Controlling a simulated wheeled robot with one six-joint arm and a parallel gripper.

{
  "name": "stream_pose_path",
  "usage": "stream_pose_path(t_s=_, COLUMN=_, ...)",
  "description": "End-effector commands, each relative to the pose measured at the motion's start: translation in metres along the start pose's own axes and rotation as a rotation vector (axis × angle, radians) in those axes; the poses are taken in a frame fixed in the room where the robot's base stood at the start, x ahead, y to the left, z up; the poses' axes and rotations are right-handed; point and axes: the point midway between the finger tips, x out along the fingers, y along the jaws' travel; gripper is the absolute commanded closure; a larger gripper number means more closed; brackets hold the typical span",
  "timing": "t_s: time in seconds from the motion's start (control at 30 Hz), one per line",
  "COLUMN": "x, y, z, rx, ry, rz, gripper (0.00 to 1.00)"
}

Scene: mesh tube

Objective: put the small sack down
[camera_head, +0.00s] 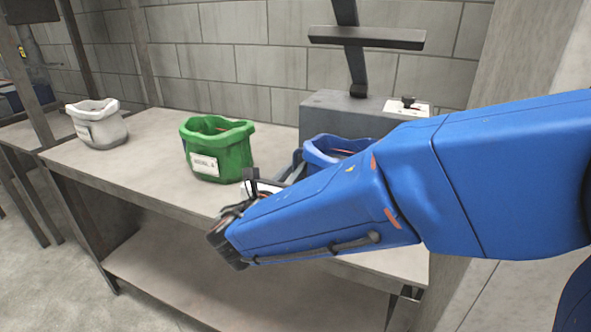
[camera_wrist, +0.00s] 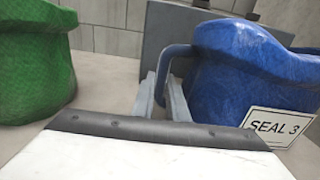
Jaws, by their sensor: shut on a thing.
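A blue sack (camera_head: 335,150) with an open, rolled top is at the bench's right part, in front of a grey machine. In the wrist view the blue sack (camera_wrist: 232,70) fills the right side and carries a white "SEAL 3" label. My gripper (camera_wrist: 162,82) is shut on the loop handle at the sack's left side. The sack looks upright. Its base is hidden by my arm in the head view and by the white part in front in the wrist view, so I cannot tell whether it touches the bench.
A green sack (camera_head: 217,150) with a label stands mid-bench, left of my gripper. A white sack (camera_head: 97,125) stands at the left end. The grey machine (camera_head: 330,112) stands behind the blue sack. Bare bench (camera_head: 150,158) lies between the white and green sacks. A wall closes the back.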

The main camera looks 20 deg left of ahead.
Motion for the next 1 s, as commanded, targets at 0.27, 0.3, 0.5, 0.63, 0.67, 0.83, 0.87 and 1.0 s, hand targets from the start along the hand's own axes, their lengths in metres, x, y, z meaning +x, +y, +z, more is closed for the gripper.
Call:
stream_pose_path(t_s=0.27, x=0.000, y=0.000, z=-0.002, rx=0.000, ry=0.000, rz=0.000, gripper=0.68)
stream_pose_path(t_s=0.3, x=0.000, y=0.000, z=-0.002, rx=0.000, ry=0.000, rz=0.000, gripper=0.68)
stream_pose_path(t_s=0.5, x=0.000, y=0.000, z=-0.002, rx=0.000, ry=0.000, rz=0.000, gripper=0.68)
stream_pose_path(t_s=0.63, x=-0.002, y=0.000, z=0.001, rx=0.000, ry=0.000, rz=0.001, gripper=0.68)
stream_pose_path(t_s=0.67, x=-0.005, y=0.001, z=0.000, rx=0.000, ry=0.000, rz=0.001, gripper=0.68)
stream_pose_path(t_s=0.83, x=-0.028, y=0.001, z=0.001, rx=0.000, ry=0.000, rz=0.003, gripper=0.68)
stream_pose_path(t_s=0.87, x=-0.033, y=0.001, z=0.001, rx=0.000, ry=0.000, rz=0.003, gripper=0.68)
stream_pose_path(t_s=1.0, x=-0.060, y=0.001, z=0.001, rx=0.001, ry=0.000, rz=0.004, gripper=0.68)
